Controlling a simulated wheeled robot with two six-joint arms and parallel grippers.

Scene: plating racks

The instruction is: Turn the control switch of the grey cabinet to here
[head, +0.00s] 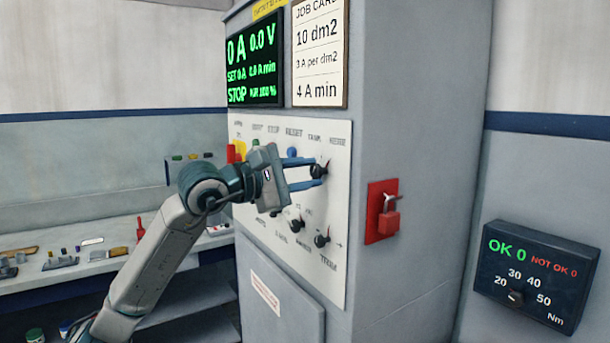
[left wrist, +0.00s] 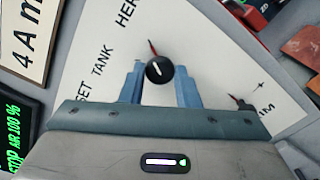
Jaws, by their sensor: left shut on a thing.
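The grey cabinet (head: 408,95) has a white control panel (head: 262,206) with several knobs and lettering. The control switch (head: 319,171), a black round knob, is at the panel's upper right, below the words TANK (head: 315,137) and HERE (head: 338,142). My left gripper (head: 322,174) is shut on this knob, with a blue finger on either side. In the left wrist view the knob (left wrist: 159,72) sits between the fingertips. A thin red pointer (left wrist: 152,47) sticks out from it, up and slightly left, towards the side where HERE (left wrist: 127,13) is printed. My right gripper is not in view.
Other black knobs (head: 322,239) sit lower on the panel. A red padlock plate (head: 374,227) is on the cabinet's right side. A green-lettered display (head: 254,72) and job card (head: 320,52) are above. A torque box (head: 535,278) stands at right, a cluttered bench (head: 90,262) at left.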

